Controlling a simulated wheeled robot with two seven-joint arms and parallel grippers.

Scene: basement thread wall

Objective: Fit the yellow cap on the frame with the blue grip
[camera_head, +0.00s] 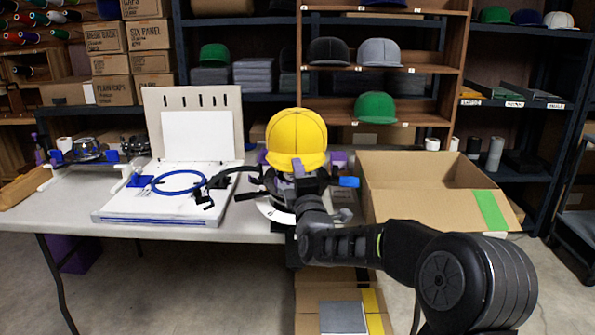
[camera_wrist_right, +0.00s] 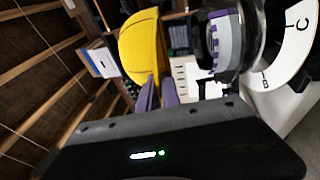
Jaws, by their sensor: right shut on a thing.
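The yellow cap (camera_head: 296,138) is upright, crown up, above the middle of the table in the head view. My right gripper (camera_head: 298,170) is shut on it from below and in front. In the wrist view the purple fingers (camera_wrist_right: 158,92) meet the lower edge of the cap (camera_wrist_right: 140,48). A blue grip (camera_head: 348,182) shows just right of the gripper; the frame it belongs to is mostly hidden behind my arm. The wrist view shows a metal ring with purple teeth (camera_wrist_right: 225,45), apart from the cap and right of it. My left gripper is not in view.
A white lettered dial (camera_wrist_right: 292,50) is beside the ring. An open cardboard box (camera_head: 430,205) stands at the table's right. A white board with a blue hoop (camera_head: 180,182) lies left. Silver and blue fixtures (camera_head: 88,152) stand farther left. Shelves with caps are behind.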

